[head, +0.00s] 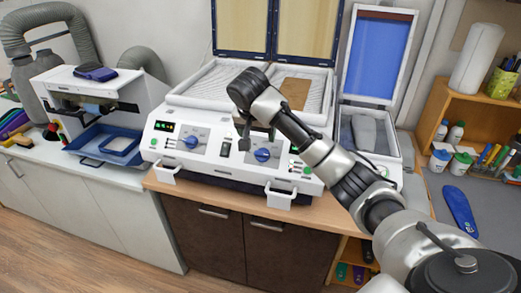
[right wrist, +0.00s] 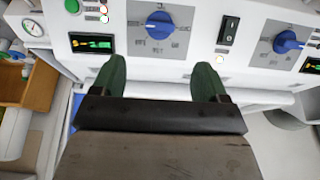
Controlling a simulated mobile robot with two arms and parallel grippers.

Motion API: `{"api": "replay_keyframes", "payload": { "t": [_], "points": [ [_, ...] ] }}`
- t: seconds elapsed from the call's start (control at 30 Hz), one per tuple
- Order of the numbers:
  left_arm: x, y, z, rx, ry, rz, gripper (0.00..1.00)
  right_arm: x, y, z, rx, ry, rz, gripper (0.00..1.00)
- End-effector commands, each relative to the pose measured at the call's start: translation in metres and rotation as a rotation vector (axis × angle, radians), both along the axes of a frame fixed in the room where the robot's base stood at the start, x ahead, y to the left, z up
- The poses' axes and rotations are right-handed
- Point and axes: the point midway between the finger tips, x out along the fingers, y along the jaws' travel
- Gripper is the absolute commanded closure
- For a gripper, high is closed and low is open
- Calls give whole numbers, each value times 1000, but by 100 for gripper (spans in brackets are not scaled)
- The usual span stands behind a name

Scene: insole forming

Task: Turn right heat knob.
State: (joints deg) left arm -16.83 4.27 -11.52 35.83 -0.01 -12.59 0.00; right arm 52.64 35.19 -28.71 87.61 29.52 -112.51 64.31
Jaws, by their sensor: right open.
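The right heat knob (head: 262,155) is a blue dial on the white front panel of the forming machine (head: 215,165). In the right wrist view the picture is turned over, and the right knob (right wrist: 158,25) lies beyond the fingertips, roughly centred between them. My right gripper (head: 257,138) shows just above and in front of this knob in the head view. In the right wrist view the gripper (right wrist: 158,78) has its two green fingers well apart, with nothing between them. The left heat knob (head: 191,142) also shows, and no gripper is near it. My left gripper is not in view.
A black switch (head: 225,147) sits between the knobs, and white handles (head: 280,195) stick out below the panel. Open lids stand behind the heating beds. A shelf with bottles (head: 440,160) is farther right.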

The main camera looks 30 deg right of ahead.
Motion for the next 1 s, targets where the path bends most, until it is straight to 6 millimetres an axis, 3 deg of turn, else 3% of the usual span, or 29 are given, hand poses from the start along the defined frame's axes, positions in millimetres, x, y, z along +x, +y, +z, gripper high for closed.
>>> {"api": "replay_keyframes", "payload": {
  "t": [0.5, 0.7, 0.93, 1.0],
  "points": [
    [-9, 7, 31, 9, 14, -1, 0, 21, -26, -80, -1, 5, 0, 26],
    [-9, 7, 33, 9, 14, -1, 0, 24, -29, -93, -1, 3, 1, 26],
    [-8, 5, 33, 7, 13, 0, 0, 24, -29, -94, -1, 1, 1, 26],
    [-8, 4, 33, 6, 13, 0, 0, 24, -29, -94, -1, 1, 1, 33]
  ]
}}
